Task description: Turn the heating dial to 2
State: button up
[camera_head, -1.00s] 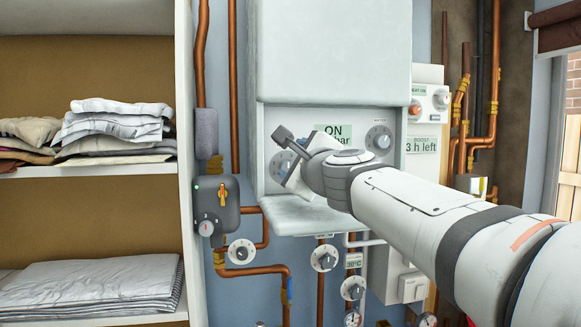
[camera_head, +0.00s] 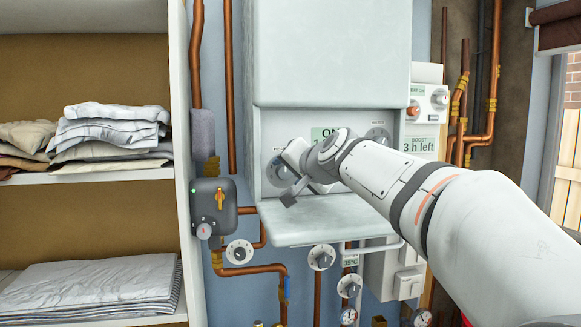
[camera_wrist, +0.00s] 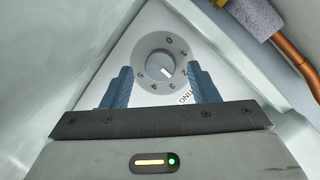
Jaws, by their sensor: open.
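In the head view the dial (camera_head: 273,170) sits at the left of the boiler's control panel, partly hidden by my gripper (camera_head: 282,180). My gripper (camera_wrist: 160,69) is open, with one blue-grey finger on each side of the dial. The wrist view shows no clear contact with the knob.
A WATER dial (camera_head: 378,135) and a green display (camera_head: 323,133) are on the same panel, partly covered by my arm. The lowered boiler flap (camera_head: 325,218) juts out below.

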jog(key=shift+w+a+f, duration=0.15)
jog(key=shift+w+a, duration=0.15)
jog(key=shift+w, duration=0.3)
jog(key=c, duration=1)
jog(key=shift+o, duration=0.2)
jog(key=shift+a+n+h+p, duration=0.1)
jog(key=shift+n+h+p, duration=0.6)
jog(key=shift+n+p, duration=0.7)
jog(key=shift+n, duration=0.2)
